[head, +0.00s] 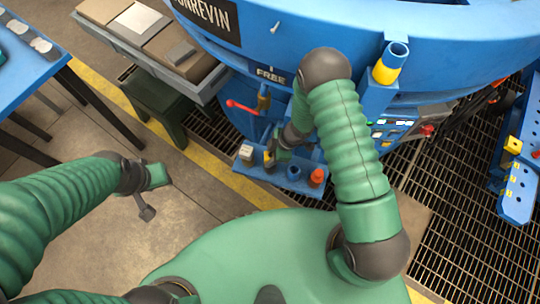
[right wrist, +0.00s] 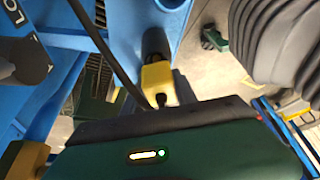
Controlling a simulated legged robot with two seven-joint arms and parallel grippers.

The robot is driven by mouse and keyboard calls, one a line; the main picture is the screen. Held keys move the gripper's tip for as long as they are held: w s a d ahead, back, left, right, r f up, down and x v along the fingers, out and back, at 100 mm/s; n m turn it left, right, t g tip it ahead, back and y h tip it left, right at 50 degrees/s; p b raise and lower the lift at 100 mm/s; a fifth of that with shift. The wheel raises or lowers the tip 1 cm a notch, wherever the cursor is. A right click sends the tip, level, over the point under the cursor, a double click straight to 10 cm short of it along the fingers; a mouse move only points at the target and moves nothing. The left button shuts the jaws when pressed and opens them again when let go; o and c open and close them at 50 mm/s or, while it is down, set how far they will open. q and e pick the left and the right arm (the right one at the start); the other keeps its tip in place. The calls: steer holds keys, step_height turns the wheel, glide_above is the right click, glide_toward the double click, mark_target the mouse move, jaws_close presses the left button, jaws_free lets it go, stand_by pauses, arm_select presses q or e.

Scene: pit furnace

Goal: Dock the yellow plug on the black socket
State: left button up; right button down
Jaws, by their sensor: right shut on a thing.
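The yellow plug (right wrist: 156,77) shows in the right wrist view just beyond the dark edge of my right gripper, which is shut on it. A black cylindrical part (right wrist: 155,43) lines up with the plug's far end, against a blue surface. I cannot tell whether this is the black socket or how far the two are joined. In the head view my right gripper (head: 282,153) is low beside the blue furnace, with a small yellow and black piece (head: 268,159) at its tip. My left gripper (head: 152,190) hangs over the floor; its jaw opening is unclear.
A small blue shelf (head: 262,174) carries a blue cup (head: 293,172) and an orange-red piece (head: 317,177). A red-handled lever (head: 241,107) sticks out above. Open floor lies left.

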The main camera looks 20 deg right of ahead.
steer(key=shift+f+b, duration=0.5)
steer(key=shift+f, duration=0.35)
steer(key=c, duration=1.3)
jaws_free()
steer(key=shift+o, duration=0.2)
steer(key=shift+p+v, duration=1.2)
steer(key=shift+p, duration=0.05)
steer(key=p+v, duration=0.8)
steer(key=shift+r, duration=0.3)
steer(key=shift+d, duration=0.1)
